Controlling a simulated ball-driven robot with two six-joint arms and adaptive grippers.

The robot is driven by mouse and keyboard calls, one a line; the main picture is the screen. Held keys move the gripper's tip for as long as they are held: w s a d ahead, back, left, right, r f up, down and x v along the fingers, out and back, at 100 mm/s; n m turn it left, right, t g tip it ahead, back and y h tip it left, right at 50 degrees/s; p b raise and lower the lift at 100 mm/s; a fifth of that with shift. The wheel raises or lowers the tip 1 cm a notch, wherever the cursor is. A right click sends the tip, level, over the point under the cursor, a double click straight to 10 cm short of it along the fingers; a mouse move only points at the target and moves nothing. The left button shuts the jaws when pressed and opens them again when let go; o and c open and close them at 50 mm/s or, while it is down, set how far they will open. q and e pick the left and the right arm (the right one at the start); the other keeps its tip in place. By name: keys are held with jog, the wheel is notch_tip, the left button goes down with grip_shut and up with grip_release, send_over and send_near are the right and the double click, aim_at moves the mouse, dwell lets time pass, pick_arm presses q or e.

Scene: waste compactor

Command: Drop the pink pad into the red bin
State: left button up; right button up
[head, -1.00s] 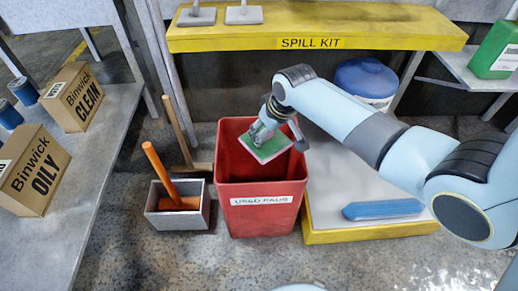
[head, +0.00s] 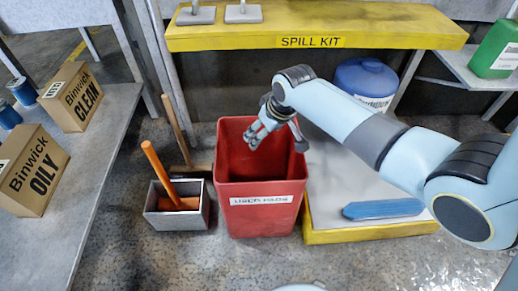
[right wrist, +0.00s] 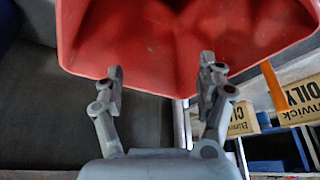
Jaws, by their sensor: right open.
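The red bin (head: 262,219), labelled as a used pads bin, stands upright on the floor in the middle of the head view. My right gripper (head: 263,136) is over the bin's mouth, open and empty. In the right wrist view the open fingers (right wrist: 161,68) are apart with nothing between them, and the red bin (right wrist: 185,35) fills the top of that view. The pink pad does not show in either current view. The bottom of the bin is hidden. My left gripper is not in view.
A grey box (head: 176,219) with an orange handle stands left of the bin. A yellow-edged platform (head: 370,236) with a blue bar (head: 384,209) is at the right. The yellow spill kit shelf (head: 400,33) is behind. Binwick cartons (head: 32,172) stand on the left bench.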

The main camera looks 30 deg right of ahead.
jog(key=v, duration=1.2)
